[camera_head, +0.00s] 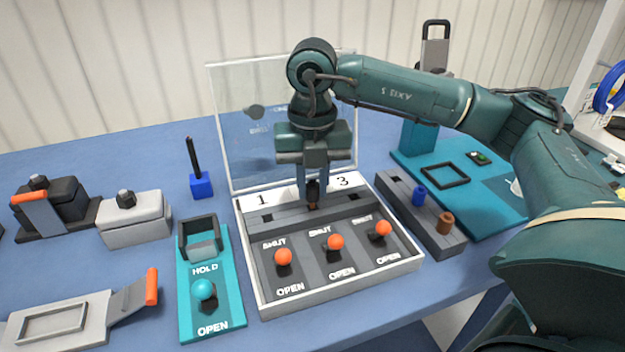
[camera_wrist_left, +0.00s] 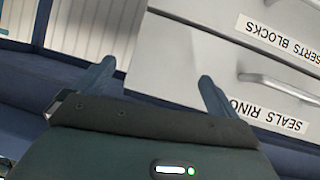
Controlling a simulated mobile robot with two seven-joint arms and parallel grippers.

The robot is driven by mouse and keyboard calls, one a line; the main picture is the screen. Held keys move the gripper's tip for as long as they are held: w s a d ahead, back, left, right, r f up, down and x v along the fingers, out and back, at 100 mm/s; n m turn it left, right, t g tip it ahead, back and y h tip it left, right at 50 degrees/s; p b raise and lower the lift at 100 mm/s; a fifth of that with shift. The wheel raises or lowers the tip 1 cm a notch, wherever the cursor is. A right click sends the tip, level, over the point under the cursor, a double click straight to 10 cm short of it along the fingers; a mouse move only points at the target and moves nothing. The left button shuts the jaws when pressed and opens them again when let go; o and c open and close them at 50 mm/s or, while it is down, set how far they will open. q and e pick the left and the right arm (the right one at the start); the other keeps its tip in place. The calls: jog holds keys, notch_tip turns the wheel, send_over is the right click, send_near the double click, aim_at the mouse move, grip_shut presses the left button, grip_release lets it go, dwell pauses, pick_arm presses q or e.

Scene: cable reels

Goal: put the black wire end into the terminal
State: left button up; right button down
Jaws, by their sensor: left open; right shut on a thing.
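The terminal (camera_head: 327,215) is a grey block in a white-edged tray, with numbered slots along its back and several orange-knobbed levers marked SHUT and OPEN. My right gripper (camera_head: 313,192) points straight down over the middle slot, between labels 1 and 3. It is shut on a small dark piece with a brownish tip, the black wire end (camera_head: 313,189). The tip is at or just above the slot; I cannot tell whether it is inside. The fingers hide part of it. My left gripper (camera_wrist_left: 156,85) is open and empty in the left wrist view, in front of labelled drawers.
A clear panel (camera_head: 228,115) stands behind the terminal. A grey rack (camera_head: 395,193) with a blue and a brown end is at its right. A teal HOLD/OPEN fixture (camera_head: 216,318) is at its left, with a blue block (camera_head: 201,186) behind. Blue table shows bare between them.

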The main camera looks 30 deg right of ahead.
dwell(0.4)
jog(key=shift+f, duration=0.25)
jog(key=shift+f+b, duration=0.65)
jog(key=c, duration=1.2)
grip_release()
